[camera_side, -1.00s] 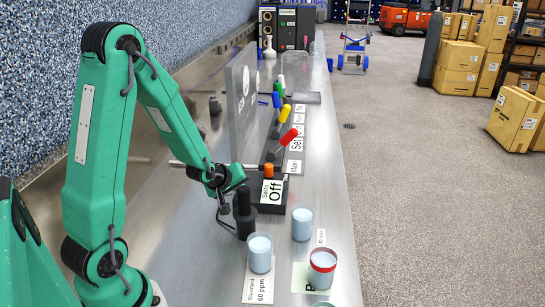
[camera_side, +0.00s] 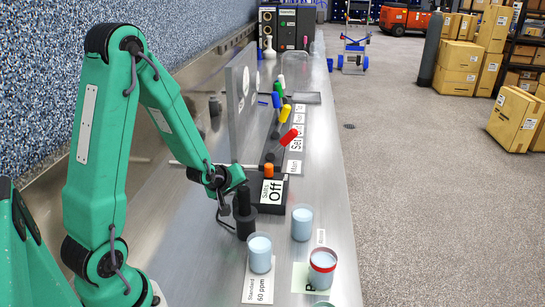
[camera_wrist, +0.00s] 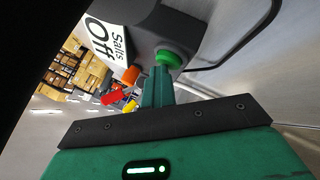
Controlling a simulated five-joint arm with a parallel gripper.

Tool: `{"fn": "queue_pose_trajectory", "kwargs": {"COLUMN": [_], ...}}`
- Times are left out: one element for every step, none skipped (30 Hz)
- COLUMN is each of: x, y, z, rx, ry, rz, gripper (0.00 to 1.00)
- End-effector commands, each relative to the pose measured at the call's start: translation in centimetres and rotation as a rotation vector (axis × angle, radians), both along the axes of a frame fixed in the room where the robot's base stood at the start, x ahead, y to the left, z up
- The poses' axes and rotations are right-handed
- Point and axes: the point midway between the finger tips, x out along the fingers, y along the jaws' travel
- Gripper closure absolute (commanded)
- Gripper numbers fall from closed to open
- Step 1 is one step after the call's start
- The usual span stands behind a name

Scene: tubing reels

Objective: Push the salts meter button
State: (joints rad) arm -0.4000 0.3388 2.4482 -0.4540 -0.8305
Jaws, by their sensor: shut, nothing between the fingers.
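My gripper (camera_wrist: 158,72) is shut and empty. Its fingertips are right at the green button's lower left edge in that view; I cannot tell whether they touch it. In the side view my gripper (camera_side: 240,178) is just left of the meter.
Cups of pale liquid stand nearer, one with a red rim (camera_side: 322,262). Behind the meter are coloured lever handles (camera_side: 288,138) and a grey upright panel (camera_side: 243,95).

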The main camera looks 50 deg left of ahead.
Motion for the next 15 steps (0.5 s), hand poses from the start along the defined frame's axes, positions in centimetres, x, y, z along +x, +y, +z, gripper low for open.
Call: {"fn": "queue_pose_trajectory", "kwargs": {"x": [-0.26,-0.27,-0.29,-0.3,-0.32,-0.33,-0.35,-0.37,-0.39,-0.41,-0.42,-0.44,-0.47,-0.49,-0.53], "y": [-0.02,-0.01,-0.01,0.0,0.0,0.0,0.0,0.0,-0.01,-0.01,-0.02,-0.02,-0.02,-0.04,-0.06], "z": [-0.69,-0.77,-0.86,-0.9,-0.91,-0.93,-0.94,-0.95,-0.97,-0.98,-0.99,-1.0,-1.01,-1.02,-1.02], "rx": [-0.007,-0.007,-0.007,-0.007,-0.008,-0.008,-0.008,-0.008,-0.008,-0.008,-0.009,-0.009,-0.009,-0.009,-0.009], "ry": [0.016,0.018,0.019,0.019,0.02,0.02,0.021,0.022,0.022,0.022,0.023,0.023,0.023,0.024,0.025], "rz": [0.002,0.002,0.002,0.002,0.002,0.002,0.003,0.002,0.002,0.002,0.002,0.002,0.002,0.003,0.002], "gripper": [1.0,1.0,1.0,1.0,1.0,1.0,1.0,1.0,1.0,1.0,1.0,1.0,1.0,1.0,1.0]}}
